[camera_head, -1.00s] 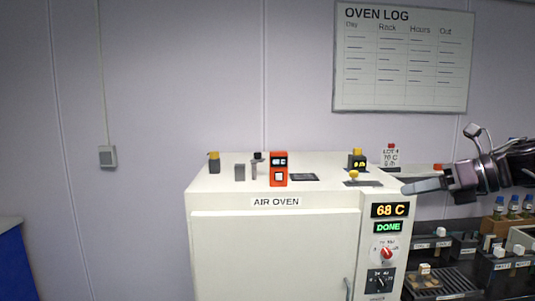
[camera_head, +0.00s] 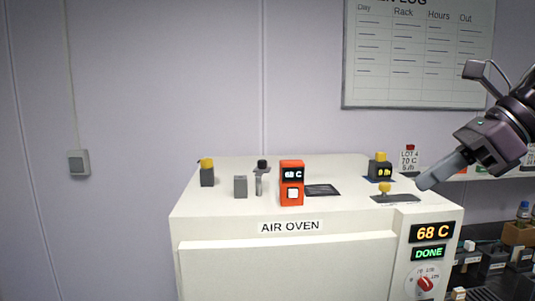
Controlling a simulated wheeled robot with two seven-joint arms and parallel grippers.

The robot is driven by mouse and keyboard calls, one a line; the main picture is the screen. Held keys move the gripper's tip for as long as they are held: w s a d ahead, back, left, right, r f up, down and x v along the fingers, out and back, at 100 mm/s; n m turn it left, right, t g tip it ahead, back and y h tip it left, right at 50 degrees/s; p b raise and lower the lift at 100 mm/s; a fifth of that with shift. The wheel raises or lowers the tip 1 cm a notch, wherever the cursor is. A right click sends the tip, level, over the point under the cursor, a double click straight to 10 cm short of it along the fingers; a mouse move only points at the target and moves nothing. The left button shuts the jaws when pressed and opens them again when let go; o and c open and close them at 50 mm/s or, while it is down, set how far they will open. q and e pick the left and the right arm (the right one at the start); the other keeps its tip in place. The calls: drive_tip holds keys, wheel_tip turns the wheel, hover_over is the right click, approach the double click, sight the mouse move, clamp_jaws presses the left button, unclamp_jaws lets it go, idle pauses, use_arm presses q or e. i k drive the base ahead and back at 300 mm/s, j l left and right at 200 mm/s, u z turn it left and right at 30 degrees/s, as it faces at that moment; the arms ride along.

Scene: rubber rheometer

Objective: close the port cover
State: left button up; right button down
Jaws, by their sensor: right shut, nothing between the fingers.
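The white air oven (camera_head: 230,215) fills the lower middle of the view. On its top, near the right front edge, lies a flat dark plate with a small yellow knob (camera_head: 384,187); it looks like the port cover, but I cannot tell whether a port is open under or beside it. My right gripper (camera_head: 426,184) comes in from the right, shut and empty. Its fingertips appear just right of the knobbed plate, apart from the knob. Whether they touch the oven top is unclear. My left gripper is not in view.
An orange 68 C meter (camera_head: 291,195), a grey block (camera_head: 240,187), a black-topped grey post (camera_head: 260,182) and a flat dark panel (camera_head: 322,190) are on the oven top. Yellow-topped blocks stand at back left (camera_head: 207,176) and back right (camera_head: 379,170). Shelves with labware lie right.

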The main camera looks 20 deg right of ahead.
sight(262, 168)
drive_tip(key=i, duration=1.2)
